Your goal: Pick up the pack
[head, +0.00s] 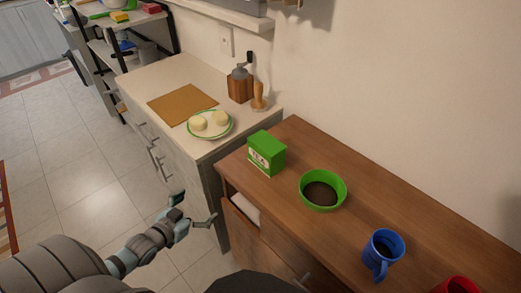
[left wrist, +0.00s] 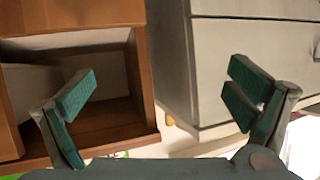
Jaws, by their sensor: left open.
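A green pack marked TEA (head: 266,153) stands upright on the wooden counter in the head view, near its left end and close to the green bowl. My left gripper (head: 196,209) is open and empty, low in front of the counter's left end and apart from the pack. In the left wrist view my left gripper (left wrist: 165,102) has its two fingers wide apart with nothing between them. The pack cannot be made out in the left wrist view. My right gripper is not in view.
A green bowl with dark contents (head: 322,190), a blue mug (head: 383,256) and a red mug (head: 457,285) stand on the wooden counter (head: 350,155). A plate (head: 229,131), cutting board (head: 165,106) and grinder (head: 240,86) stand on the pale counter. An open wooden compartment (left wrist: 143,90) is near the left fingers.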

